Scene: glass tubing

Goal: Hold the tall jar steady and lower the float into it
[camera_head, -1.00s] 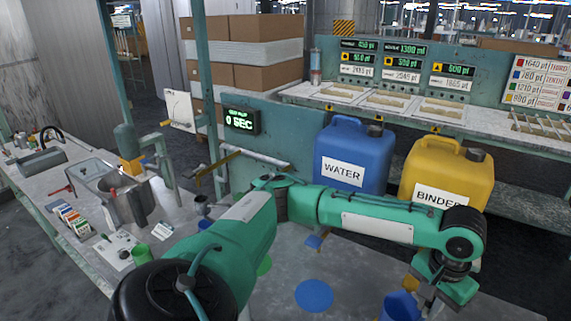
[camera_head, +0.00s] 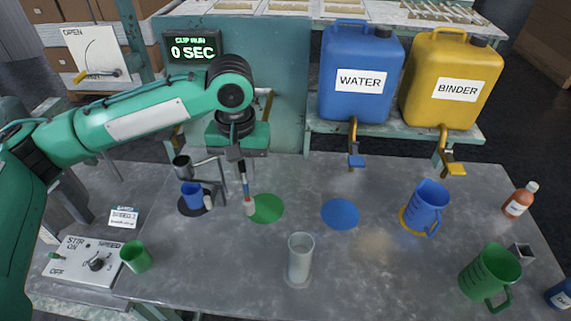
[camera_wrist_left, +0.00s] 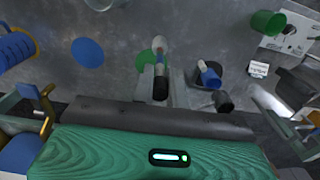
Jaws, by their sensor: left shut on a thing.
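The tall jar (camera_head: 300,260) is a clear glass cylinder standing upright on the grey bench, front centre in the head view. My left gripper (camera_head: 241,170) points down, left of and behind the jar, and is shut on the float (camera_head: 249,206). In the left wrist view the float (camera_wrist_left: 160,46) shows between the fingers (camera_wrist_left: 158,80), and part of the jar (camera_wrist_left: 92,4) is at the top edge. My right gripper is not in view.
A blue cup (camera_head: 192,196) and a metal stand (camera_head: 212,172) are left of the gripper. Green (camera_head: 267,209) and blue (camera_head: 341,214) discs lie flat. A blue jug (camera_head: 427,207) and green jug (camera_head: 490,275) stand right. The bench between float and jar looks clear.

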